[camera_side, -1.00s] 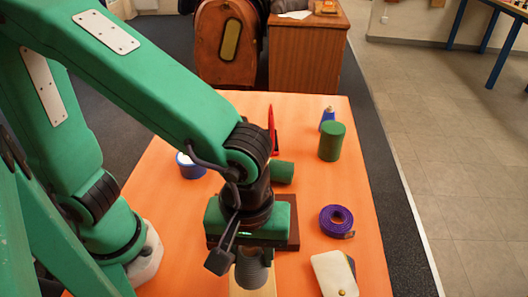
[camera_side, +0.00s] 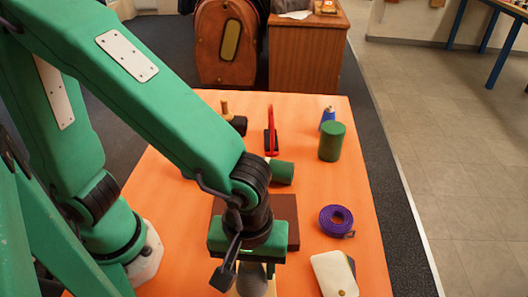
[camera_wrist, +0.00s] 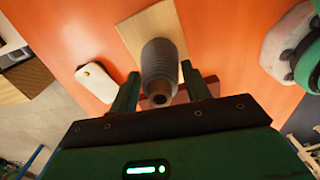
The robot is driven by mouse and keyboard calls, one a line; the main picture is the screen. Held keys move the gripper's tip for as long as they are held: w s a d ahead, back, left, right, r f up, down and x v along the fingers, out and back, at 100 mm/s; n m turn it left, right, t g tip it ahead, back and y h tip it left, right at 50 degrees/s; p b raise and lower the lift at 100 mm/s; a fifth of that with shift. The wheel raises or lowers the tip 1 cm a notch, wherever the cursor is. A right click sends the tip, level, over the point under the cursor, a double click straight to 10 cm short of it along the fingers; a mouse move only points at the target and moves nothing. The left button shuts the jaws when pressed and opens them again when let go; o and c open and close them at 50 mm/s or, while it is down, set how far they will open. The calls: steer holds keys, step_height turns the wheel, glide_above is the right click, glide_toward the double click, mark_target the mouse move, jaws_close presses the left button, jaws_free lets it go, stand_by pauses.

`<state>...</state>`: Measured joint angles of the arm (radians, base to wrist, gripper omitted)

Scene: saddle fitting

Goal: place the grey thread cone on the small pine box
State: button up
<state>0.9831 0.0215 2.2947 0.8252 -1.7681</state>
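The grey thread cone (camera_wrist: 162,70) is ribbed and sits between the two fingers of my gripper (camera_wrist: 160,72) in the wrist view, with its narrow end towards the camera. In the side view the cone (camera_side: 252,281) hangs below my gripper at the bottom edge of the picture. The small pine box (camera_wrist: 140,35) is a pale wooden block behind the cone in the wrist view. The cone covers part of it, and I cannot tell whether they touch. In the side view the box is mostly hidden behind the cone.
A dark brown board (camera_side: 284,222) lies behind my gripper. A purple strap roll (camera_side: 337,220) and a cream case (camera_side: 333,273) lie to the right. A green cylinder (camera_side: 331,142), a lying green cylinder (camera_side: 282,173) and a red tool (camera_side: 271,140) are further back.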

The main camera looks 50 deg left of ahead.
steer(key=shift+o, duration=1.1)
step_height(320, 180, up, 12)
steer(key=shift+r, duration=0.2)
steer(key=shift+a, duration=0.1)
steer(key=w+a+m+t, duration=0.2)
steer(key=a+m, duration=0.2)
steer(key=a, duration=0.8)
steer(key=w+a+m+t, duration=0.3)
steer(key=a+m, duration=0.2)
steer(key=a, duration=0.8)
steer(key=shift+w+a+r+t, duration=0.2)
steer(key=shift+r+t, duration=0.1)
